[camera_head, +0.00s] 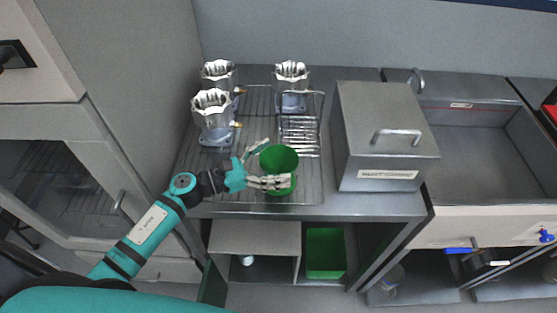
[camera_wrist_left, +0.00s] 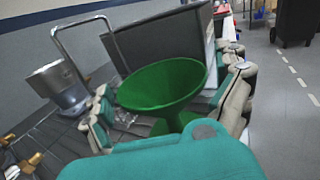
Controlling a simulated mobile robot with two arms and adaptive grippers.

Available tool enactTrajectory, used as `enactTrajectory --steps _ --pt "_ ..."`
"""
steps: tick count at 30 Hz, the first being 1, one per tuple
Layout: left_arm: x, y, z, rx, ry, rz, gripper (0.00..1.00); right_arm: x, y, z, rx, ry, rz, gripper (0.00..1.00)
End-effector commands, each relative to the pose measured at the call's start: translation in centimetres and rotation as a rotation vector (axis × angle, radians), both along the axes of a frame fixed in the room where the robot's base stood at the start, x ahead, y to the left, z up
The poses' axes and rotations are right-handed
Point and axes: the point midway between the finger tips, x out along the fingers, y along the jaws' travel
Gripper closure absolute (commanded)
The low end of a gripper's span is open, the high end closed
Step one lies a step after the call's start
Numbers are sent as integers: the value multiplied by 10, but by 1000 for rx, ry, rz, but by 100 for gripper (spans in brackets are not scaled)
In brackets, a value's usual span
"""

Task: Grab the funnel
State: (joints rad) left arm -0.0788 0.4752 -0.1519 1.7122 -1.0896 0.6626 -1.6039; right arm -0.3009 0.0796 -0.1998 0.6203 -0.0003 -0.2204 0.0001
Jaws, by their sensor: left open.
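The green funnel (camera_head: 279,158) stands upright with its wide mouth up near the front of the wire rack. It also shows in the left wrist view (camera_wrist_left: 165,84), with its narrow lower part between the fingers. My left gripper (camera_head: 262,164) is open, with one finger on the near side of the funnel and the other on its far left side. In the left wrist view the gripper's fingers (camera_wrist_left: 170,108) stand on both sides of the funnel. I cannot tell whether a finger touches it. My right gripper is not in view.
Machined metal housings (camera_head: 213,110) stand on the wire rack (camera_head: 190,178) behind and left of the funnel. A small wire basket (camera_head: 300,137) is just behind it. A grey metal box (camera_head: 385,130) with a handle stands to the right. A green bin (camera_head: 326,252) is below the counter.

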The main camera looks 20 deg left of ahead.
Motion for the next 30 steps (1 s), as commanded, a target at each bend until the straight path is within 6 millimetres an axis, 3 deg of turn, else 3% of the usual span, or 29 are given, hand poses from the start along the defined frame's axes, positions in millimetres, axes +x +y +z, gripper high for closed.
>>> enactTrajectory --steps 4,11,20,30 --pt "10 -10 1 0 0 1 0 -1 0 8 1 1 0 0" --pt "10 -12 -1 1 1 1 0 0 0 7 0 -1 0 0" --pt "10 -11 -1 1 1 1 38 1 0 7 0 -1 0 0" --pt "10 -11 2 2 -1 0 40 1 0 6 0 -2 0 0"
